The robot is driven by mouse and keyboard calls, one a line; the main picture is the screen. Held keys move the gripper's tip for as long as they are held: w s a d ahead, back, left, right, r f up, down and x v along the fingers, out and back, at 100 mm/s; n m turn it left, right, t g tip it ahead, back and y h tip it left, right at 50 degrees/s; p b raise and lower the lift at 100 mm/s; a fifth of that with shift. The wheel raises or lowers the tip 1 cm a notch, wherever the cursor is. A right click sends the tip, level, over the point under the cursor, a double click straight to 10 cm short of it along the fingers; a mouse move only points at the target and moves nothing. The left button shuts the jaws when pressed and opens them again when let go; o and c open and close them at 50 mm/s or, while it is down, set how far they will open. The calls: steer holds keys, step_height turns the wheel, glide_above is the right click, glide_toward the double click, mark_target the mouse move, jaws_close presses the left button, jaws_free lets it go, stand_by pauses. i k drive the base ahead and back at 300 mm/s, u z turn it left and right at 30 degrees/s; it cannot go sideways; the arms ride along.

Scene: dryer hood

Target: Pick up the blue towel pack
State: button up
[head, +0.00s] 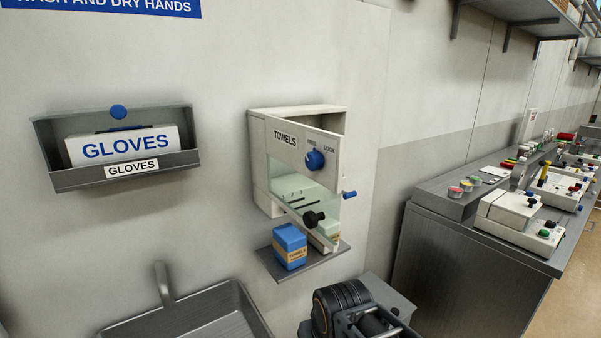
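The blue towel pack (290,243) is a small box with a tan label band reading TOWELS. It stands upright on the left part of a grey ledge (306,266) below the wall-mounted TOWELS dispenser (258,165). A pale green-white pack (325,236) stands to its right, partly hidden by the dispenser's clear lower front and black knob (313,219). Dark parts of my arm show at the bottom edge, below and right of the ledge. My gripper's fingers cannot be made out in this view. Nothing visible touches the blue pack.
The dispenser has a blue dial (315,160) and a blue-tipped lever (349,195) sticking out at right. A metal sink (190,318) with a tap (163,285) lies lower left. A GLOVES holder (70,180) hangs at left. A bench with instruments (520,212) stands at right.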

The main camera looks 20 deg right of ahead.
mark_target(288, 243)
steer(key=k, duration=1.3)
steer(key=u, duration=0.65)
steer(key=i, duration=1.6)
steer(key=z, duration=0.4)
